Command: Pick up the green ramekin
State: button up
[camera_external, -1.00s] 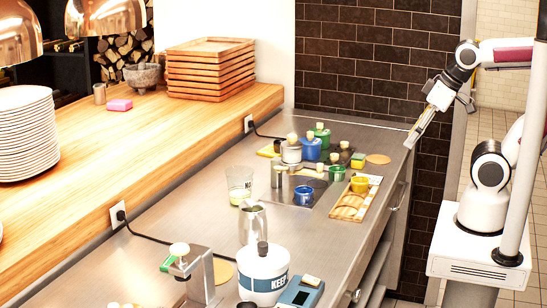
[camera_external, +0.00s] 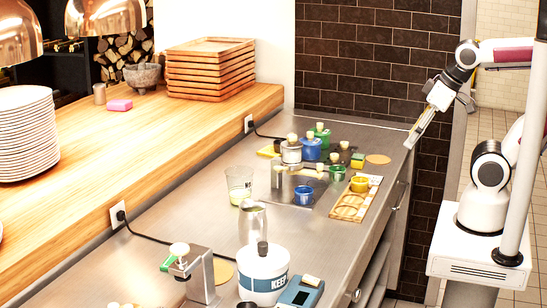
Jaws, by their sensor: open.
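The green ramekin (camera_external: 338,173) stands on the steel counter among small items, just behind the wooden tray and the yellow ramekin (camera_external: 359,184). A blue ramekin (camera_external: 304,195) stands in front of it to the left. My gripper (camera_external: 409,144) is open and empty. It hangs in the air near the counter's far right corner, to the right of the green ramekin and well apart from it. Its fingers point down and left.
Lidded pots, a green one (camera_external: 322,137) and a blue one (camera_external: 311,149), stand behind the ramekin. A wooden tray (camera_external: 348,207) lies at the counter's right edge. A metal jug (camera_external: 252,223) and a glass beaker (camera_external: 239,184) stand further left. Open counter lies between.

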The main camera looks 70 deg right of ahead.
jog(key=w+d+r+n+t+h, duration=0.2)
jog(key=w+d+r+t, duration=0.1)
jog(key=w+d, duration=0.9)
jog(key=w+d+r+n+t+h, duration=0.1)
jog(key=w+d+r+n+t, duration=0.15)
jog(key=w+d, duration=0.9)
jog(key=w+a+f+n+y, duration=0.45)
jog(key=w+f+y, duration=0.2)
jog(key=f, duration=0.35)
jog(key=s+f+y, duration=0.1)
jog(key=f, duration=0.1)
jog(key=s+f+n+g+y, duration=0.1)
jog(key=f, duration=0.1)
jog(key=s+a+f+g+y, duration=0.1)
jog(key=s+f, duration=0.1)
jog(key=shift+s+f+n+y, duration=0.1)
jog(key=shift+f+n+y, duration=0.05)
jog(key=shift+n+y, duration=0.15)
jog(key=s+f+y, duration=0.1)
jog(key=s+f+g, duration=0.1)
jog(key=s, duration=0.1)
jog(key=s+a+f+g+y, duration=0.1)
jog(key=s, duration=0.1)
jog(key=shift+s+f+n+y, duration=0.1)
jog(key=shift+s+n+y, duration=0.15)
jog(key=shift+n+y, duration=0.1)
jog(key=shift+s+f, duration=0.1)
jog(key=shift+s, duration=0.3)
jog(key=shift+a, duration=0.1)
